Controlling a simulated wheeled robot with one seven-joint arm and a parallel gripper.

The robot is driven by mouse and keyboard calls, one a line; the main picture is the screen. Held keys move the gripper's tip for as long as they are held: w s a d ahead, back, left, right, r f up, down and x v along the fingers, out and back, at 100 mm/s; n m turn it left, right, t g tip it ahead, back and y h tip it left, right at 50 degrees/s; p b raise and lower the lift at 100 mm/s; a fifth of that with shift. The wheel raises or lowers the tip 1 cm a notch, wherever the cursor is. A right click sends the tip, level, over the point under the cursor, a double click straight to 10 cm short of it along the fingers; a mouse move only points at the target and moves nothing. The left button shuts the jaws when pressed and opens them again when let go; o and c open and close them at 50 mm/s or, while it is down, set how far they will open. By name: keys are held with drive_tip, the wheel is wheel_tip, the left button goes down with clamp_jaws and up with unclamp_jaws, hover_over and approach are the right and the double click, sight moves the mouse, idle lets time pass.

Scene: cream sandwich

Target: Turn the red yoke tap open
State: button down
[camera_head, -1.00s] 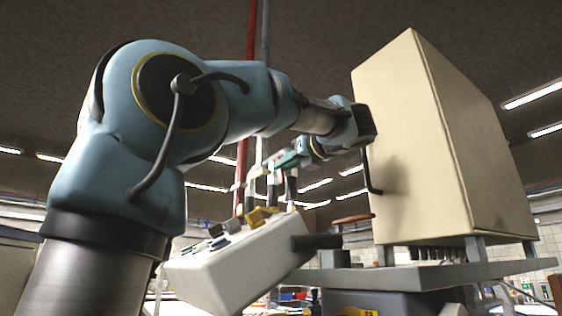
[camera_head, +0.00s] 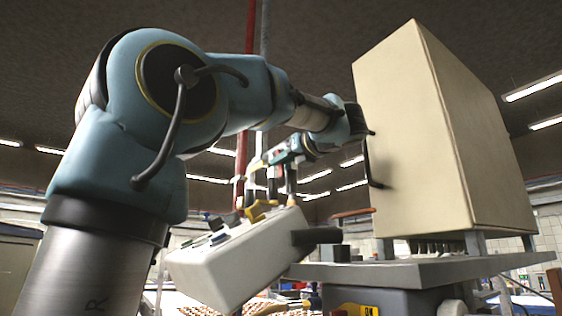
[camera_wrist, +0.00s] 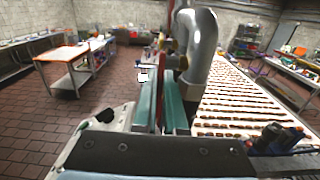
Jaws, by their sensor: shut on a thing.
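In the wrist view the two teal fingers of my gripper (camera_wrist: 162,96) stand close together, shut on a narrow upright red piece. I take this piece to be the red yoke tap (camera_wrist: 161,82). Most of it is hidden by the fingers, so its turn angle cannot be told. In the head view my gripper (camera_head: 257,165) is small and far off, at the end of the arm beside a red vertical pipe (camera_head: 241,160). The tap cannot be made out clearly there.
A large cream cabinet (camera_head: 415,140) stands just right of my wrist. A pale box with levers (camera_head: 235,265) appears below the gripper. In the wrist view a thick grey bent pipe (camera_wrist: 203,45) rises close right of the fingers, beside a long conveyor (camera_wrist: 240,105).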

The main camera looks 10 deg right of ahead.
drive_tip(key=b, duration=0.2)
drive_tip(key=shift+f+b, duration=0.35)
drive_tip(key=t+b, duration=0.1)
drive_tip(key=b, duration=0.1)
drive_tip(key=t+y+b, duration=0.1)
drive_tip(key=b, duration=0.2)
drive_tip(key=shift+w+a, duration=0.1)
drive_tip(key=shift+w, duration=0.15)
drive_tip(key=shift+r+b, duration=0.1)
drive_tip(key=shift+b, duration=0.6)
drive_tip(key=shift+r+t, duration=0.2)
drive_tip(key=shift+t, duration=0.1)
drive_tip(key=c, duration=1.3)
unclamp_jaws()
drive_tip(key=shift+o, duration=0.2)
